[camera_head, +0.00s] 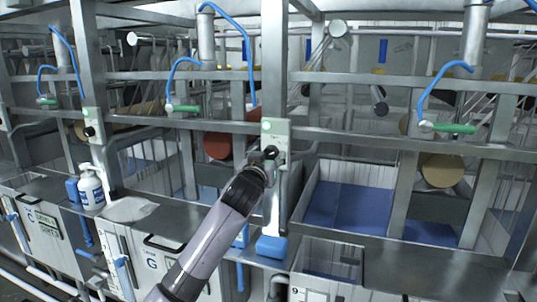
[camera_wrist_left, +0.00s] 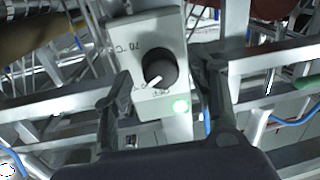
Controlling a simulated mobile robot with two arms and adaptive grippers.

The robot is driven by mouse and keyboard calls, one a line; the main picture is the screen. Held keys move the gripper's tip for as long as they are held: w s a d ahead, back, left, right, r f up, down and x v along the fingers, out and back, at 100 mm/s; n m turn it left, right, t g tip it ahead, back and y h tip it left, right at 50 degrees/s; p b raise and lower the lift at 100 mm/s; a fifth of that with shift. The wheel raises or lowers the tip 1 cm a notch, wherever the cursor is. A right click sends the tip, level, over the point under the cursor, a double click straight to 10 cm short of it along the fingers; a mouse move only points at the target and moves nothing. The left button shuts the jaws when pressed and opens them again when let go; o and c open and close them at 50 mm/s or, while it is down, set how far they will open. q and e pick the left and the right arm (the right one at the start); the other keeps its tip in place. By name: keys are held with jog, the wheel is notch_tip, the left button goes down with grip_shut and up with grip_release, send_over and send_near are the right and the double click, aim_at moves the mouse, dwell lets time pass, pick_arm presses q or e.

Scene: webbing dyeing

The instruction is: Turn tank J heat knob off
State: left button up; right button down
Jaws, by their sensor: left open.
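A black round heat knob (camera_wrist_left: 160,66) with a white pointer sits on a pale control box (camera_wrist_left: 150,25) in the left wrist view. The pointer is toward the lower left in that picture. My left gripper (camera_wrist_left: 163,82) is open, with one finger on each side of the knob; I cannot tell whether they touch it. In the head view my left gripper (camera_head: 271,158) is at the pale green box (camera_head: 275,130) on a steel post. The tank letter is not readable there.
Steel rails and posts surround the box. Green-handled valves (camera_head: 185,108) with blue hoses are on either side. A tank with blue liquid (camera_head: 350,208) is to the right. A white bottle (camera_head: 91,190) stands on the left ledge. Another knob box (camera_head: 92,125) is further left.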

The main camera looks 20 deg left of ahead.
pick_arm(q)
jog(key=shift+w, duration=0.2)
jog(key=shift+c, duration=0.6)
jog(key=c, duration=1.1)
jog(key=shift+o, duration=0.2)
